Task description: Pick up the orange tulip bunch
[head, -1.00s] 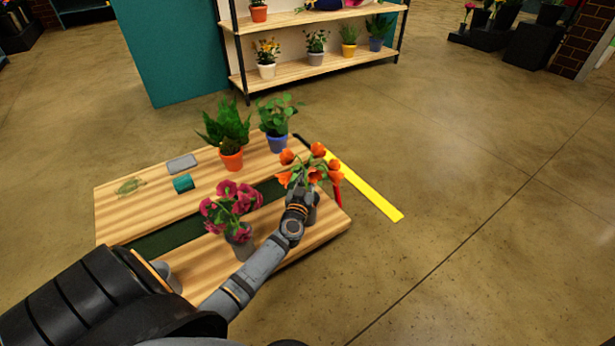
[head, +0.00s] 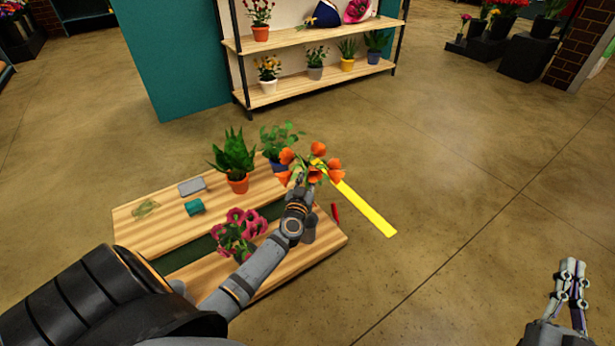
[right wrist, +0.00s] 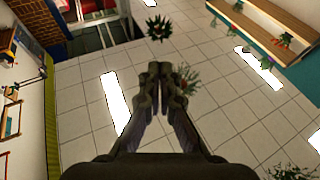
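The orange tulip bunch (head: 316,165) is above the right part of the wooden table in the head view. My left gripper (head: 299,188) is at its stems, just below the blooms, and appears shut on them; the fingertips are largely hidden. A grey vase (head: 310,230) stands on the table below, partly behind my left wrist. My right gripper (head: 574,264) is empty, far to the right over the floor, pointing up. In the right wrist view its fingers (right wrist: 161,70) are together.
A plant shelf (head: 310,80) is behind. Floor at right is clear.

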